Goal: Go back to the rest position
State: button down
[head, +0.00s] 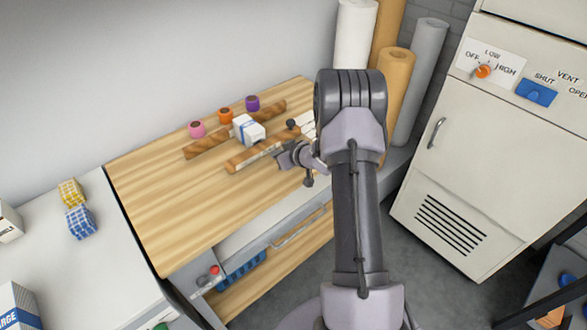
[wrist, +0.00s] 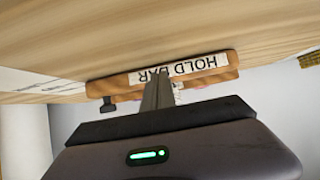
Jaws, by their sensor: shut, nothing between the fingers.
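My gripper (head: 282,158) is over the right part of the wooden bench top (head: 160,215) in the head view, close to the front wooden bar (head: 240,163). My arm reaches in from the lower right. In the wrist view, my gripper (wrist: 158,82) has its fingers together with nothing between them. They point at a wooden bar with a white "HOLD BAR" label (wrist: 180,70). Whether the fingertips touch the bar I cannot tell. No rest position is marked in view.
A white block with a blue stripe (head: 248,131) sits between the two bars. Pink (head: 196,129), orange (head: 225,116) and purple (head: 252,103) pots stand behind. Tall rolls (head: 394,85) and a white cabinet (head: 480,150) stand right. Grey floor (head: 430,270) shows beside my arm.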

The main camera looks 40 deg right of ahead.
jog(key=shift+v, duration=1)
notch_tip(320, 180, up, 11)
jog(key=m+h, duration=0.1)
jog(key=h, duration=0.2)
jog(key=s+a+r+m+g+h, duration=0.1)
jog(key=s+a+r+m, duration=0.1)
jog(key=s+a+r, duration=0.3)
jog(key=s+a+r+m+g, duration=0.1)
jog(key=s+a+r, duration=0.2)
jog(key=a+r, duration=0.35)
jog(key=s+a+r+g+y, duration=0.1)
jog(key=s+a+r+y, duration=0.1)
jog(key=s+a, duration=0.7)
jog(key=s+a+r+m+g+y, duration=0.1)
jog(key=s+a, duration=0.7)
jog(key=s, duration=0.8)
jog(key=shift+s+a+r+g+y, duration=0.15)
jog(key=shift+a+r+g+y, duration=0.25)
jog(key=shift+r+g+y, duration=0.45)
